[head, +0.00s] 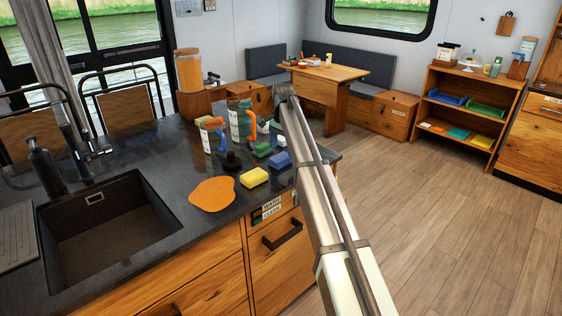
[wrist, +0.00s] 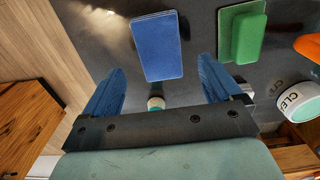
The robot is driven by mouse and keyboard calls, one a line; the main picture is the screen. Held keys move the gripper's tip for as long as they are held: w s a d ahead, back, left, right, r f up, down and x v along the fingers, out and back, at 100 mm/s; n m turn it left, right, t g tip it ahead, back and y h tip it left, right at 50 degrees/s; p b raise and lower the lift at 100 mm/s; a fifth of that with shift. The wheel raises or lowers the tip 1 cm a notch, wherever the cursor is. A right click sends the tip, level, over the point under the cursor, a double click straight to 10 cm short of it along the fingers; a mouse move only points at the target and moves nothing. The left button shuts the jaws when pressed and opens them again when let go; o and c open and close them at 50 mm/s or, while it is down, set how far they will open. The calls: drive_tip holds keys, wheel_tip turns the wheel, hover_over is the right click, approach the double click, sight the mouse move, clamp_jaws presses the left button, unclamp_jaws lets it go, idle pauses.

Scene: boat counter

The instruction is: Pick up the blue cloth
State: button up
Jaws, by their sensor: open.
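The blue cloth (head: 279,160) appears in the head view as a small folded block near the counter's right edge. In the wrist view the blue cloth (wrist: 157,46) is a flat, neat rectangle on the dark counter, ahead of the fingers and roughly centred between them. My gripper (wrist: 160,80) is open and empty, with its two blue fingers apart on either side of the cloth's near end. It seems to be above the counter; the exact height is unclear. In the head view my arm reaches up past the counter's right end, and the fingers cannot be made out.
A green block (wrist: 243,32) lies right of the cloth. A labelled round container (wrist: 308,108) stands at the right edge. In the head view a yellow sponge (head: 254,177), a flat orange piece (head: 212,194) and spray bottles (head: 240,122) share the counter, with a sink (head: 108,230) at left.

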sight(282, 157)
wheel_tip(282, 157, down, 4)
drive_tip(key=shift+f, duration=0.2)
drive_tip(key=c, duration=1.1)
drive_tip(key=shift+c, duration=0.2)
wheel_tip(282, 157, up, 10)
idle(0.3)
drive_tip(key=o, duration=0.5)
drive_tip(key=shift+a, duration=0.15)
drive_tip(key=c, duration=0.4)
